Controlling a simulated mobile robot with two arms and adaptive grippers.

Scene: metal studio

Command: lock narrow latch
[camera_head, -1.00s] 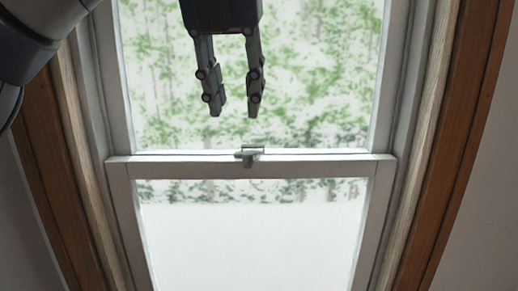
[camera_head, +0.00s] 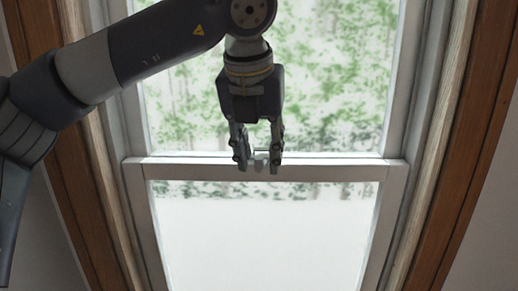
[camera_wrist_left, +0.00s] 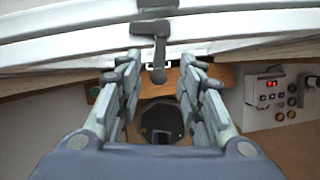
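The narrow latch (camera_head: 260,157) is a small grey metal piece on the middle of the window's horizontal meeting rail (camera_head: 330,168). In the left wrist view the latch (camera_wrist_left: 155,45) shows as a grey lever hanging from the white rail, ahead of and between the fingertips. My left gripper (camera_head: 258,168) points down at the rail, with its two fingers apart on either side of the latch in the head view. In the left wrist view the left gripper (camera_wrist_left: 155,75) is open with nothing held between its fingers. Contact with the latch cannot be told. My right gripper is not in view.
The window has an upper pane (camera_head: 330,80) and a frosted-looking lower pane (camera_head: 265,240), within a brown wooden frame (camera_head: 455,130). A control panel (camera_wrist_left: 272,95) with a red display is at the right in the wrist view.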

